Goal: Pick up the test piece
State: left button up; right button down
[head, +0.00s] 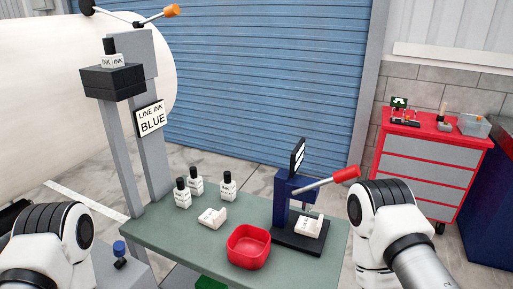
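Two small white blocks could be the test piece; I cannot tell which. One white block (212,217) with faint dark marking lies on the green table (165,238), left of the red bowl. The other white block (308,228) with dark lettering sits on the black base of the dark blue lever press (283,195). Parts of my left arm show at the lower left and of my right arm at the right, beside the table. No fingers of either gripper show.
Several white bottles with black caps (228,187) stand at the table's back. A red bowl (249,259) is at the front. The press's red-tipped lever (345,174) sticks out right. A grey post with a "LINE INK BLUE" sign (151,119) rises at left. A red drawer cabinet (428,160) stands right.

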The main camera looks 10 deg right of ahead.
aim_at(310, 227)
jog(key=l+u, duration=0.1)
jog(key=l, duration=0.4)
jog(key=k+l+u, duration=0.15)
jog(key=l, duration=0.35)
jog(key=l+u, duration=0.1)
jog(key=l, duration=0.4)
jog(key=k+l+u, duration=0.1)
jog(key=l, duration=0.4)
